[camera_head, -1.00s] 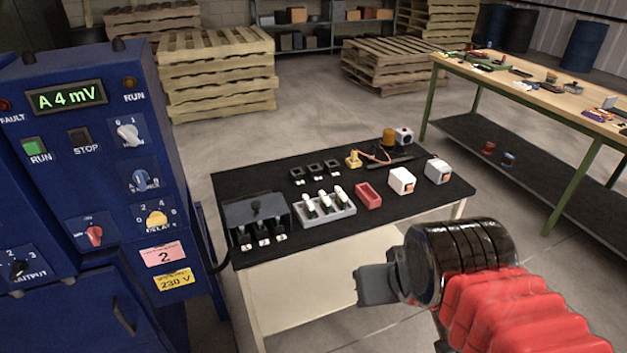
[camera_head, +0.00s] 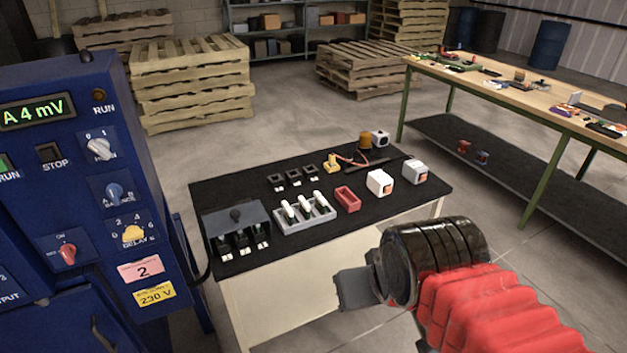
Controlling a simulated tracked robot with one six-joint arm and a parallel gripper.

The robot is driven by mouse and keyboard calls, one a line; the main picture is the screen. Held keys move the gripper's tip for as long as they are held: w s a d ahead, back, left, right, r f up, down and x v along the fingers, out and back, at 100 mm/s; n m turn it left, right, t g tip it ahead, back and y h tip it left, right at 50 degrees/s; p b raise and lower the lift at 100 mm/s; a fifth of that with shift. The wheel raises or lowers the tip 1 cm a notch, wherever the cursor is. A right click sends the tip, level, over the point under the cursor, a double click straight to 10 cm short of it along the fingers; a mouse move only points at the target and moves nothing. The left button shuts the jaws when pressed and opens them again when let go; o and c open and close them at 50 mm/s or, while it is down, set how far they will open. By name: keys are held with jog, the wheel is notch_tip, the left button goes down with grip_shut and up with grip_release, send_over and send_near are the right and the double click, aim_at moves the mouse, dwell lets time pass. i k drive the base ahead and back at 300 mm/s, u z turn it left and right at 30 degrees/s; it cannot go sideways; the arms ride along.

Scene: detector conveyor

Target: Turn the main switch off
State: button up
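The main switch (camera_head: 99,148) is a pale grey rotary knob on a dark plate marked 0 and 1, high on the right part of the blue cabinet's front (camera_head: 85,185). Which mark the knob points to is too small to tell. The cabinet's display (camera_head: 37,111) reads "A 4 mV". My gripper (camera_head: 352,290) is at lower centre, in front of the black-topped table and well to the right of the switch, touching nothing that I can see. Its dark fingers show from the side, so I cannot tell whether they are open.
Below the main switch are a blue knob (camera_head: 115,193) and a yellow delay knob (camera_head: 133,233); a red knob (camera_head: 68,252) is lower left. The black-topped table (camera_head: 325,235) holds several small parts. A wooden workbench (camera_head: 500,92) stands right. Open floor lies between.

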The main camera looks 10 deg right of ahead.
aim_at(68, 251)
jog(key=u, duration=1.05)
jog(key=k, duration=0.35)
jog(key=u, duration=0.45)
jog(key=i, duration=0.5)
